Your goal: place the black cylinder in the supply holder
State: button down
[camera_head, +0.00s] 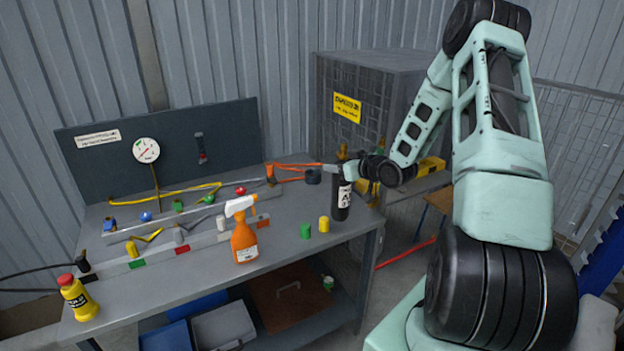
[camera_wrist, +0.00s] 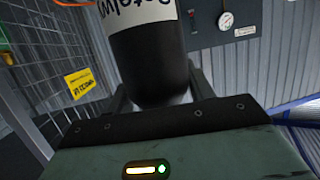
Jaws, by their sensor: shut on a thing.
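The black cylinder (camera_head: 342,202) has a white label and hangs roughly upright near the right end of the workbench. My gripper (camera_head: 346,172) is shut on its upper part. In the wrist view the cylinder (camera_wrist: 155,60) fills the space between my two fingers, with the label at the top of the picture. Whether the cylinder's lower end touches the bench is unclear.
The grey workbench (camera_head: 190,278) holds an orange spray bottle (camera_head: 244,243), a yellow bottle (camera_head: 78,298), and small green (camera_head: 306,231) and yellow (camera_head: 324,224) cylinders close to the held one. A wire cage (camera_head: 335,75) stands behind. The bench front is partly clear.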

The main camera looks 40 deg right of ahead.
aim_at(313, 181)
jog(key=i+l, duration=1.05)
jog(key=i, duration=0.15)
